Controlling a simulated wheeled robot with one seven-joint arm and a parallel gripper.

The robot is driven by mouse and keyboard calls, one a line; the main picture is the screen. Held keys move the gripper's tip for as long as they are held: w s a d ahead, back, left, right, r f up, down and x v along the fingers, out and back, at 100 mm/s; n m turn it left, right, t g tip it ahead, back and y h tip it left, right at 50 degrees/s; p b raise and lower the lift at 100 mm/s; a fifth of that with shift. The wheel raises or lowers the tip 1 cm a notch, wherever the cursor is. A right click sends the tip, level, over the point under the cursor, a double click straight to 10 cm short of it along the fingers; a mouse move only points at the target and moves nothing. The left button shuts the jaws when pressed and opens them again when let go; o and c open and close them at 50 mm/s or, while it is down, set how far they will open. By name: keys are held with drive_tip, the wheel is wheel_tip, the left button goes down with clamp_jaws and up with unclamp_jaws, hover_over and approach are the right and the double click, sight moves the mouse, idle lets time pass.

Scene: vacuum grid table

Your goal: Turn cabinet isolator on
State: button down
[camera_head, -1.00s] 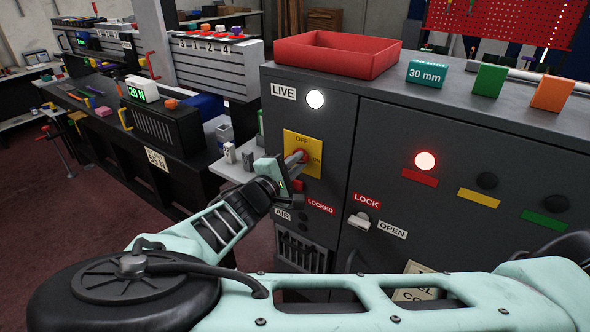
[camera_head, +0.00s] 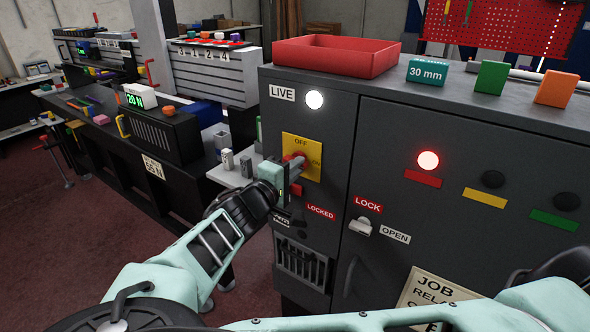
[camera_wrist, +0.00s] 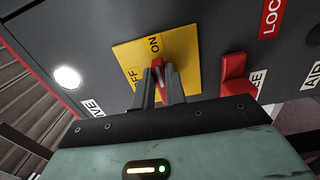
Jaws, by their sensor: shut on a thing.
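The cabinet isolator is a yellow plate (camera_head: 312,147) with OFF at its top and ON at its right, on the dark cabinet's left front. Its red handle (camera_wrist: 160,76) shows in the wrist view between my two fingers. My gripper (camera_head: 300,161) is shut on this handle, and it shows also in the wrist view (camera_wrist: 164,82). In the wrist view the handle seems to line up toward the ON word; the fingers hide part of it. The white lamp (camera_head: 314,99) beside the LIVE label is lit.
A red block (camera_wrist: 235,80) sticks out beside the plate, near the LOCKED label (camera_head: 320,212). A lock knob (camera_head: 361,226) is to the right. A red lamp (camera_head: 428,160) is lit. A red tray (camera_head: 335,58) stands on the cabinet top.

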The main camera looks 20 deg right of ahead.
drive_tip(key=shift+f, duration=0.1)
drive_tip(key=c, duration=1.4)
unclamp_jaws()
drive_tip(key=shift+c, duration=0.2)
drive_tip(key=shift+s+a, duration=0.1)
drive_tip(key=p+v, duration=0.1)
drive_tip(key=v, duration=1.6)
drive_tip(key=shift+s+a, duration=0.1)
